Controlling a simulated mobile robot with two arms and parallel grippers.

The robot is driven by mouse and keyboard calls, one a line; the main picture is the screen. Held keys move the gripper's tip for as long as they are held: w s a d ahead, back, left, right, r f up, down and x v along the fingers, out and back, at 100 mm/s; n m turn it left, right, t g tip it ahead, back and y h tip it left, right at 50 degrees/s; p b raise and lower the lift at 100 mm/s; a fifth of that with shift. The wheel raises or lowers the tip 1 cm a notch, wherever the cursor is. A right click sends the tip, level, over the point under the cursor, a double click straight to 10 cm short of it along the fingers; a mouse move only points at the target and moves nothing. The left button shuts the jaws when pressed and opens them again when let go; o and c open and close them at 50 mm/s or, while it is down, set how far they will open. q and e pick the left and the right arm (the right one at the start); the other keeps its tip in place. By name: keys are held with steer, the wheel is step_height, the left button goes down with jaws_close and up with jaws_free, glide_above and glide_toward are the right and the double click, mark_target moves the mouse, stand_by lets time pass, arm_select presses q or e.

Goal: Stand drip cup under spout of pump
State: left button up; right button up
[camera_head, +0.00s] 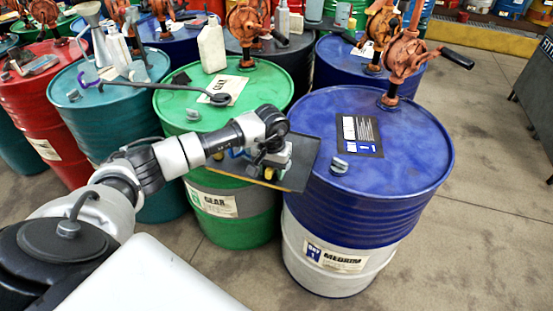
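An orange-brown hand pump (405,56) stands upright on the near blue drum (410,150), at the back of its lid. Its black-gripped crank points right. I cannot clearly make out its spout. My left gripper (272,160) is over the gap between the green drum and the blue drum, left of and well apart from the pump. A dark flat panel (300,165) shows at the gripper; I cannot tell whether it is held. The fingers are too hidden to judge. I cannot pick out the drip cup with certainty; a small green cup-like thing (342,14) stands far back. My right gripper is out of view.
The blue lid carries a dark label card (359,136) and a grey cap (338,165). The green drum (185,110) holds a white jug (211,46) and a long dark tool (180,88). Other drums with pumps crowd behind. Concrete floor (480,200) is clear at right.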

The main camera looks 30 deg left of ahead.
arm_select(q)
jaws_close()
